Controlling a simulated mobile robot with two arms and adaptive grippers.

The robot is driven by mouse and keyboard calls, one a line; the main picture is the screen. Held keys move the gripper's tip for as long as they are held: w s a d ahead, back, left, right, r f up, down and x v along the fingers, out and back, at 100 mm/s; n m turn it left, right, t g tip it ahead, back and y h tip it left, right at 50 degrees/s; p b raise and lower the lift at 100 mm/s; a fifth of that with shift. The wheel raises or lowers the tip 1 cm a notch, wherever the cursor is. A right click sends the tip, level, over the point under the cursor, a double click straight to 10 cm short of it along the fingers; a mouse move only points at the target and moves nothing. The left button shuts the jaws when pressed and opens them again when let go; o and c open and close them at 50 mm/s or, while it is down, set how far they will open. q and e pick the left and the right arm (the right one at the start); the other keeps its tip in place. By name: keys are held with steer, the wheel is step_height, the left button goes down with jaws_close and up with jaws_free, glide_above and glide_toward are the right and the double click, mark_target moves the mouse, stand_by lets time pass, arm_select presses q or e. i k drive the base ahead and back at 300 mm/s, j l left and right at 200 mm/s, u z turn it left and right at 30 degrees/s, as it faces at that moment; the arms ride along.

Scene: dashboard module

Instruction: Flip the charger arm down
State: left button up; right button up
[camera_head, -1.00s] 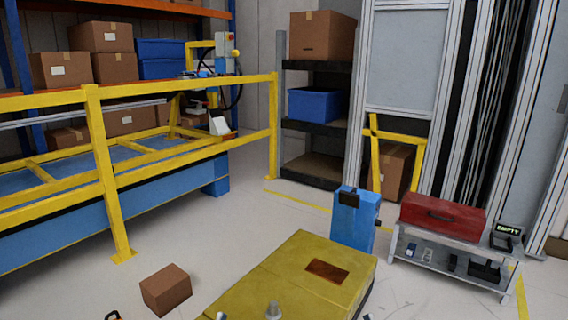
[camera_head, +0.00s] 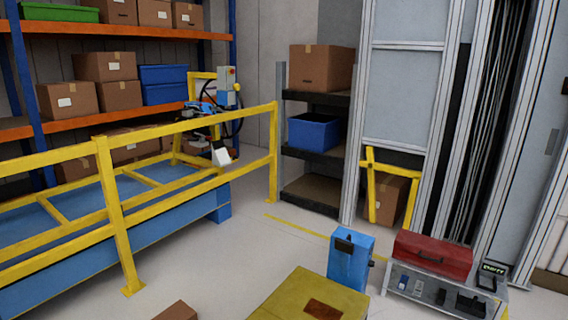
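A blue upright box (camera_head: 350,261), which may be the charger, stands on the floor behind a yellow flat-topped unit (camera_head: 290,300). A dark piece (camera_head: 344,246) is on its upper front. Neither of my grippers shows in the view.
A yellow railing (camera_head: 117,225) runs along the left. A grey bench (camera_head: 424,292) with a red toolbox (camera_head: 432,254) stands right of the blue box. A brown carton (camera_head: 177,311) lies at the bottom edge. Floor left of the blue box is clear.

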mark_target(346, 246)
steer(key=i+l+z, duration=0.1)
steer(key=l+z, duration=0.15)
steer(key=i+l+z, duration=0.2)
steer(key=l, duration=0.25)
steer(key=l+z, duration=0.25)
steer(key=i+l+z, duration=0.25)
steer(key=k+l, duration=0.05)
steer(key=l, duration=0.05)
